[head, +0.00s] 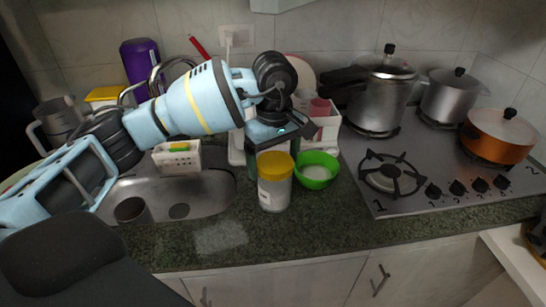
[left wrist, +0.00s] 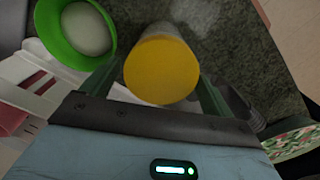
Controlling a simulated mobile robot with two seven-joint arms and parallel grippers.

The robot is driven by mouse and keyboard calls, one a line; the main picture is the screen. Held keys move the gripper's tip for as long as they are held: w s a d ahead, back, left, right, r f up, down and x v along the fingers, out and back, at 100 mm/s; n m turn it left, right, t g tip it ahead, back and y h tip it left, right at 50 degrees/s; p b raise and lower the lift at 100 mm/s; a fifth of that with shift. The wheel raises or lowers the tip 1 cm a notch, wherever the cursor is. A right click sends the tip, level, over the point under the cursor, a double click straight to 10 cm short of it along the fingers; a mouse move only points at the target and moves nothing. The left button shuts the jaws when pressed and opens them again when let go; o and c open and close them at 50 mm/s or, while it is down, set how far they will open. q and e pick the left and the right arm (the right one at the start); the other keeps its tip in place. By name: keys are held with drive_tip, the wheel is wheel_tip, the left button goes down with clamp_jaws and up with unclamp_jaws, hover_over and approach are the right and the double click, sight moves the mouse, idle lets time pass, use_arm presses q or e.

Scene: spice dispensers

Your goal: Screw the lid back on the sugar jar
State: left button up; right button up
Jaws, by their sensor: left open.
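The sugar jar (head: 273,194) stands upright on the green counter, clear with pale contents. Its yellow lid (head: 275,165) sits on top; I cannot tell whether it is screwed tight. In the left wrist view the lid (left wrist: 161,70) hides most of the jar. My left gripper (head: 275,146) is open, pointing down just above the jar. In the left wrist view, my left gripper's fingers (left wrist: 157,86) lie on either side of the lid, with a visible gap at the left one. Contact at the right one is unclear. My right gripper is not in view.
A green bowl (head: 316,172) with white contents stands close to the jar's right. A white rack (head: 325,132) is behind it. The sink (head: 207,184) lies left, the gas stove (head: 412,194) with pots right. The counter in front of the jar is clear.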

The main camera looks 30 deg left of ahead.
use_arm(q)
drive_tip(key=shift+s+r+n+p, duration=0.15)
drive_tip(key=shift+n+p, duration=0.8)
drive_tip(key=shift+n, duration=1.45)
drive_tip(key=shift+n+p, duration=0.5)
drive_tip(key=shift+n, duration=0.8)
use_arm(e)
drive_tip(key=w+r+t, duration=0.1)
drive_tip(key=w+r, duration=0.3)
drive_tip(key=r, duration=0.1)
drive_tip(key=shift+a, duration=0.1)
use_arm(q)
drive_tip(key=c, duration=0.9)
drive_tip(key=shift+f+m+b, duration=0.25)
drive_tip(key=shift+m+b, duration=0.2)
drive_tip(key=shift+m, duration=0.85)
drive_tip(key=m+b, duration=0.1)
drive_tip(key=m, duration=0.3)
drive_tip(key=shift+m, duration=0.3)
drive_tip(key=shift+m+b, duration=0.45)
drive_tip(key=shift+m, duration=0.25)
drive_tip(key=shift+w+r+m, duration=0.1)
drive_tip(key=shift+w+m, duration=0.1)
drive_tip(key=shift+m, duration=0.1)
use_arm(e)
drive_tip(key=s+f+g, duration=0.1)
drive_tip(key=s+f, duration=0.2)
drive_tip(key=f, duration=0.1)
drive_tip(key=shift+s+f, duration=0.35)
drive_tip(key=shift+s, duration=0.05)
